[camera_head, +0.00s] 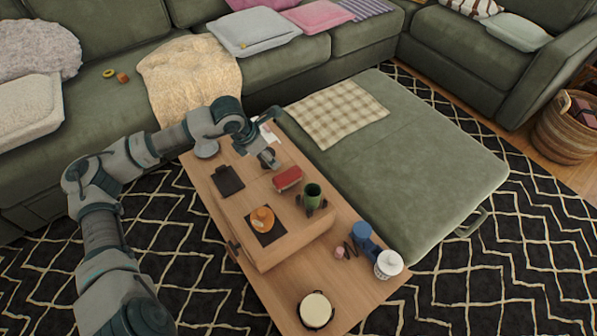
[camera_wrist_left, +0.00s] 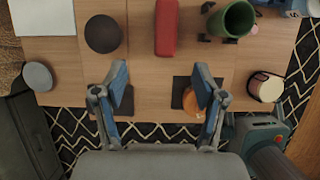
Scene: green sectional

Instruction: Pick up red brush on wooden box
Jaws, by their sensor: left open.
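The red brush (camera_head: 287,178) looks like a red block and lies on the wooden box (camera_head: 238,207), a raised light-wood piece on the coffee table. In the left wrist view the red brush (camera_wrist_left: 166,28) stands upright in the picture at the top centre, ahead of my fingers. My left gripper (camera_head: 261,132) is above the table, to the upper left of the brush in the head view. In its wrist view the gripper (camera_wrist_left: 161,80) has its two fingers wide apart with nothing between them. My right gripper is not in view.
A green cup (camera_head: 312,194) stands right beside the brush. A dark round item (camera_wrist_left: 103,34) lies left of it. An orange object (camera_head: 262,219) sits on a dark mat. A blue item (camera_head: 364,240), white container (camera_head: 388,264) and round pot (camera_head: 315,310) stand nearer the right end.

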